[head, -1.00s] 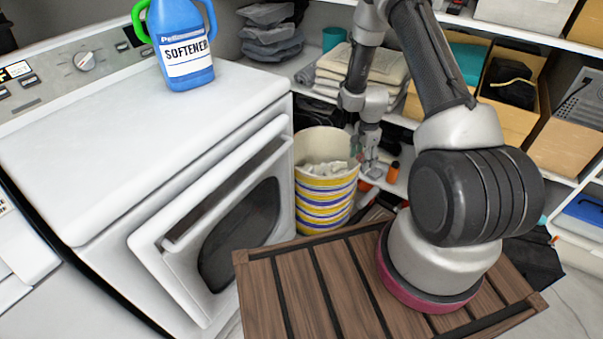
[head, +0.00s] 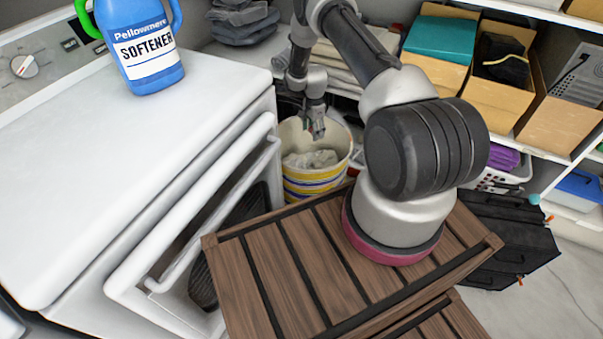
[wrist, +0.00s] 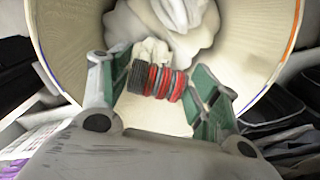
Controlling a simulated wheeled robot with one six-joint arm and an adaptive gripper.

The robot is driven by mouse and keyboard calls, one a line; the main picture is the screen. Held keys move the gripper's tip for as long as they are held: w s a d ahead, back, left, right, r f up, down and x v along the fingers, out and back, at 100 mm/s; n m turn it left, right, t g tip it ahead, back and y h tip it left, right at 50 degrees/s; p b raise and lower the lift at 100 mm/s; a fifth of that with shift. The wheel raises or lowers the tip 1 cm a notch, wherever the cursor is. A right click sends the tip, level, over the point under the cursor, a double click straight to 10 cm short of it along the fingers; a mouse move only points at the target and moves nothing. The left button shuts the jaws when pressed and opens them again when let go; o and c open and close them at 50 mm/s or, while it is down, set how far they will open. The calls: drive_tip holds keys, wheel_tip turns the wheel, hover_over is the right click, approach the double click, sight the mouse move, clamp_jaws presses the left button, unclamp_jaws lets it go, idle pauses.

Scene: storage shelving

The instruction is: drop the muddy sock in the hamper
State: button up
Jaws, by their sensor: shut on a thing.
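The hamper (head: 306,187) is a cream, round bin with yellow, blue and white bands, between the white machine and the shelves. Pale crumpled cloth (head: 312,159) lies inside it. My gripper (head: 316,134) is over the hamper's opening, pointing down. In the wrist view, its green-padded fingers are shut on a small bunched thing with red, grey and dark stripes, which I take as the muddy sock (wrist: 160,82). The hamper's cream inner wall (wrist: 268,35) and the pale cloth (wrist: 185,25) lie beyond it. The sock is not clear in the head view.
A white front-loading machine (head: 150,130) with its door ajar stands at left, a blue softener jug (head: 140,50) on top. A slatted wooden platform (head: 290,265) is in front. Shelves with a teal-filled box (head: 438,45) and a purple-filled basket (head: 500,172) stand behind and right.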

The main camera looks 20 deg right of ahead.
drive_tip(key=shift+f, duration=1.6)
drive_tip(key=o, duration=0.9)
drive_tip(key=shift+o, duration=0.2)
wheel_tip(320, 180, up, 12)
drive_tip(key=shift+r, duration=0.1)
drive_tip(key=shift+s, duration=0.2)
